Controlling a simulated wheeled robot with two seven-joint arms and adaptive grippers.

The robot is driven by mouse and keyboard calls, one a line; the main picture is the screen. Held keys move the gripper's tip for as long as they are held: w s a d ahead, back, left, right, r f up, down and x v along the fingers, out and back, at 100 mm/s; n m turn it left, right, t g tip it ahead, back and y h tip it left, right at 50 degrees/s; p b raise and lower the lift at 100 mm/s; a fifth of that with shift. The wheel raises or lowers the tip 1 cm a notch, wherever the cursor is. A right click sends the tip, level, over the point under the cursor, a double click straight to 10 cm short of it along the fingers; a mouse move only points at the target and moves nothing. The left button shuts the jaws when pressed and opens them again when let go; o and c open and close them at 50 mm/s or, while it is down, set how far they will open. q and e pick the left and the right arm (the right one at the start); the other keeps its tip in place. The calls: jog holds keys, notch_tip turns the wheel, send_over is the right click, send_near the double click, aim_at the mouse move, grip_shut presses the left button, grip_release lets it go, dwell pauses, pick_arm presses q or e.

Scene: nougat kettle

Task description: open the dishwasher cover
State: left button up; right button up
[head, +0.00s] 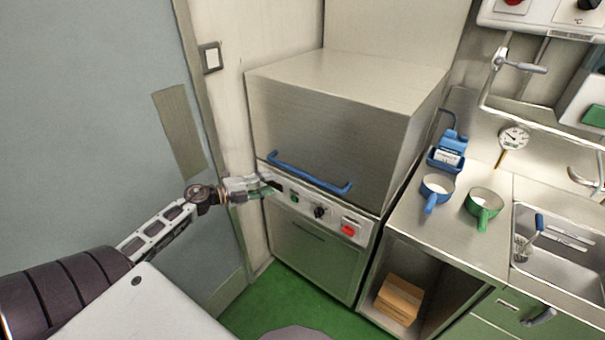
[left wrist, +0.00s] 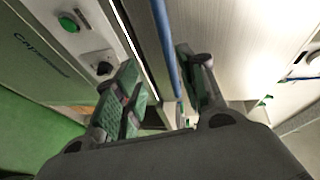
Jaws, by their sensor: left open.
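The dishwasher cover (head: 335,120) is a brushed-steel box hood, and it is down over the machine. Its long blue handle (head: 310,173) runs along the lower front edge. My left gripper (head: 268,187) is open at the left end of the control panel, just below the handle's left end. In the left wrist view, the blue handle (left wrist: 167,50) appears in the gap between the two open fingers (left wrist: 157,62). I cannot tell whether it lies inside the jaws or beyond them; no grip on it shows. My right gripper is not in view.
The control panel (head: 318,210) has a green button, a black knob and a red switch. A grey door (head: 90,110) stands at left. At right, a steel counter (head: 450,220) holds a blue pan (head: 436,187) and a green pan (head: 484,204) beside a sink (head: 560,250).

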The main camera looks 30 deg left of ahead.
pick_arm(q)
jog(key=shift+d+r+m, duration=0.4)
jog(key=shift+r, duration=0.35)
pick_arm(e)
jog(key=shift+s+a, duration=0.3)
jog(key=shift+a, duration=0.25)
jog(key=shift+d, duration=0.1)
